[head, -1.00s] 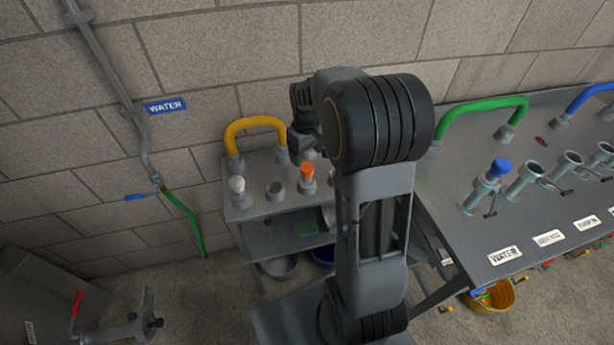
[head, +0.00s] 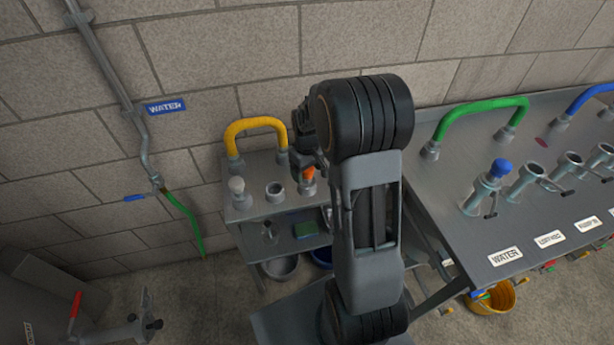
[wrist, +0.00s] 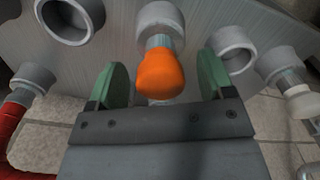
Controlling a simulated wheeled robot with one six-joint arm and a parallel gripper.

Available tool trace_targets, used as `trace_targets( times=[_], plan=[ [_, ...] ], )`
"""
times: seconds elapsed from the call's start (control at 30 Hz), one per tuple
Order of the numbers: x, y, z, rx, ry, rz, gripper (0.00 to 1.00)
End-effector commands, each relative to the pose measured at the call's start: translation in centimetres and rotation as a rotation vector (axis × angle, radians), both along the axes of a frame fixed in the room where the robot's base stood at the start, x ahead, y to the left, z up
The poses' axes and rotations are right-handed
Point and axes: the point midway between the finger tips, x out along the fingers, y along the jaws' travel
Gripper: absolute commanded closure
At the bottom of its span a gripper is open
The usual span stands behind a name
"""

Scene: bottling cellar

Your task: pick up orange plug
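The orange plug (head: 309,173) sits in a grey socket on the small metal cart's top. In the wrist view the orange plug (wrist: 160,74) shows between the two green-padded fingers of my gripper (wrist: 157,84). The fingers are apart, with a visible gap on each side of the plug. In the head view my gripper (head: 313,160) is just above and behind the plug, partly hidden by my arm.
On the cart (head: 262,205) stand a white plug (head: 237,186), an empty socket (head: 275,191) and a yellow hose (head: 256,125). A metal bench (head: 470,235) with a green hose (head: 482,115) and a blue plug (head: 501,168) stands to the right. A wall is behind.

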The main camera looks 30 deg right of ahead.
Motion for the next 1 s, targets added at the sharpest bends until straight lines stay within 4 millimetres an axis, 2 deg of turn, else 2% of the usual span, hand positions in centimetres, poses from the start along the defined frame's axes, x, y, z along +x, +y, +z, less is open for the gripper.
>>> trace_targets(
  times=[0.07,0.53,0.83,1.0],
  plan=[
    [0.0,0.0,0.0,0.000,0.000,0.000,0.33],
    [0.0,0.0,0.0,0.000,0.000,0.000,0.78],
    [0.0,0.0,0.3,-0.001,-0.001,0.000,0.78],
    [0.1,0.0,1.5,-0.001,-0.003,0.000,0.78]
  ],
)
